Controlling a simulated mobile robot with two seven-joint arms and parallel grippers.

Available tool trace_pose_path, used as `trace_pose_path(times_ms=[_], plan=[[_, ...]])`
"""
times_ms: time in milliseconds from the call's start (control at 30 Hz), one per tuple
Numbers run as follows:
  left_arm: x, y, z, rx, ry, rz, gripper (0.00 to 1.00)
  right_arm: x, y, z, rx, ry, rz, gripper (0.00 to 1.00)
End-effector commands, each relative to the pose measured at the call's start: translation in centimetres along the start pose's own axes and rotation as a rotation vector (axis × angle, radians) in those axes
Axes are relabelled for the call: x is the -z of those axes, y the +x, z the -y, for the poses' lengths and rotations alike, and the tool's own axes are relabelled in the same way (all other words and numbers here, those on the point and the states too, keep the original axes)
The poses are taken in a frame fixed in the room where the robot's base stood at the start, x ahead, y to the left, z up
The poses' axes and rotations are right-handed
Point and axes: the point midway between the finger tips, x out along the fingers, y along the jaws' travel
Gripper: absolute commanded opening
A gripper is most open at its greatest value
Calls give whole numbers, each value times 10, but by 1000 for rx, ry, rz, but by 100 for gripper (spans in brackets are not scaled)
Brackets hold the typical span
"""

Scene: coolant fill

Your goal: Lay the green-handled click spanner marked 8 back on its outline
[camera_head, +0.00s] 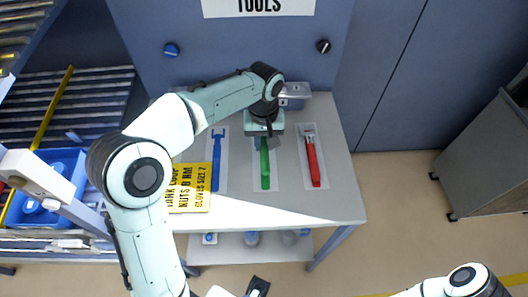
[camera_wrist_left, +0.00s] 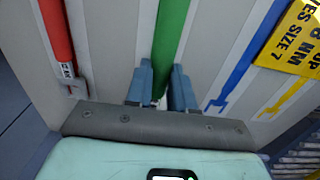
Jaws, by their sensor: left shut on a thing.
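The green-handled spanner (camera_head: 265,168) is over the middle pale panel (camera_head: 256,183) on the grey bench, roughly in line with it. Its green handle also shows in the left wrist view (camera_wrist_left: 174,35). My left gripper (camera_head: 264,137) is shut on the spanner near its far end, with one finger on each side in the left wrist view (camera_wrist_left: 161,90). The gripper hides the spanner's head and its mark. I cannot tell whether the handle touches the panel, and its outline is mostly covered. My right gripper is not clearly in view.
A yellow sign (camera_head: 188,190) is at the bench's left. The bench's front right (camera_head: 335,205) is clear. A blue bin (camera_head: 45,187) stands far left.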

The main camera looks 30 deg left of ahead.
Motion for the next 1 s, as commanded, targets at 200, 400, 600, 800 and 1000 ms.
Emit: trace_pose_path(times_ms=[200,400,600,800,1000], plan=[[-1,28,0,2,0,3,0,0,5,-2,-1,0,1,43],[0,45,0,0,-1,1,0,-1,7,-3,-1,1,2,43],[0,45,0,-1,0,0,0,-1,6,-3,-1,1,2,43],[0,49,0,0,0,0,30,-1,9,-4,-1,1,3,43],[0,48,0,0,0,0,48,-1,8,-3,-1,1,3,43]])
